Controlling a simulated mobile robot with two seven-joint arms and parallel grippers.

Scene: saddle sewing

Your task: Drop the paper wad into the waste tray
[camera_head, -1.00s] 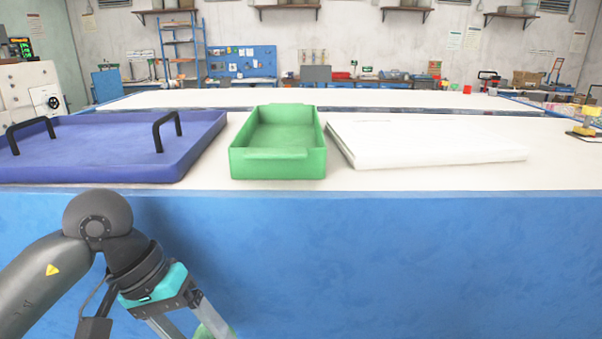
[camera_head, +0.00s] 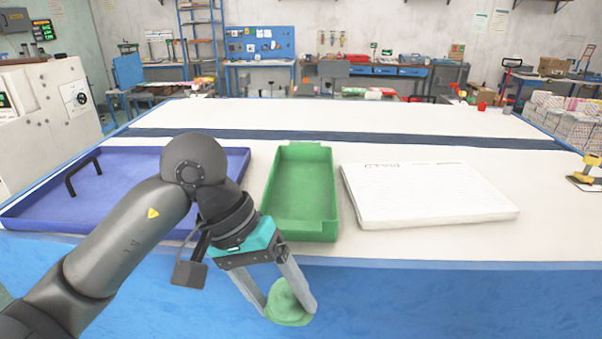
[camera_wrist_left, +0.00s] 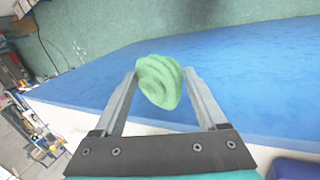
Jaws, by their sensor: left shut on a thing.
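The paper wad is a crumpled light green lump (camera_head: 288,302). My left gripper (camera_head: 290,301) is shut on it, with one finger on each side, in front of the table's front edge. The wad also shows between the fingertips in the left wrist view (camera_wrist_left: 159,82). The waste tray, which I take to be the green open bin (camera_head: 302,190), stands on the white table just beyond the gripper. It looks empty where I can see inside, and the left wrist hides a little of its near left side. My right gripper is not in view.
A blue tray with black handles (camera_head: 125,168) lies left of the green bin, partly behind my left arm. A white flat pad or stack (camera_head: 425,193) lies to its right. The white tabletop (camera_head: 340,118) behind them is clear.

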